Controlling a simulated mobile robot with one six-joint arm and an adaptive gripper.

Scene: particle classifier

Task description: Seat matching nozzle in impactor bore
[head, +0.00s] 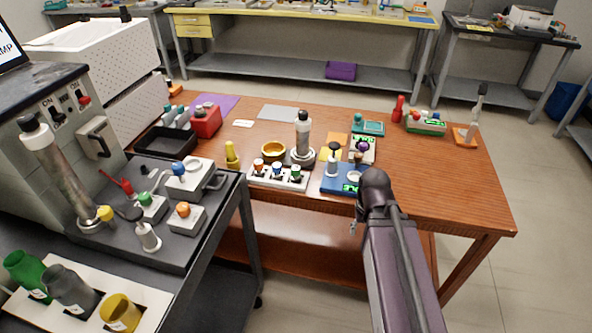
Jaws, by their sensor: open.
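A white rack (285,185) near the front edge of the wooden table holds three small nozzle-like pieces, with an orange top (258,165), a blue top (277,168) and a green top (296,171). Just behind it stands an upright grey cylinder (303,132) on a round base, possibly the impactor; no bore can be made out. A gold ring-shaped dish (273,150) is left of the cylinder. My arm reaches up from the lower right, its dark joint over the table's front edge, right of the rack. My gripper cannot be made out; the arm seems to hide it.
A blue device (340,184) with a display stands between rack and arm. A yellow cone-shaped piece (232,155) is left of the rack. A dark cart (155,235) with instruments and coloured cups fills the left. The wooden table's right front (455,205) is clear.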

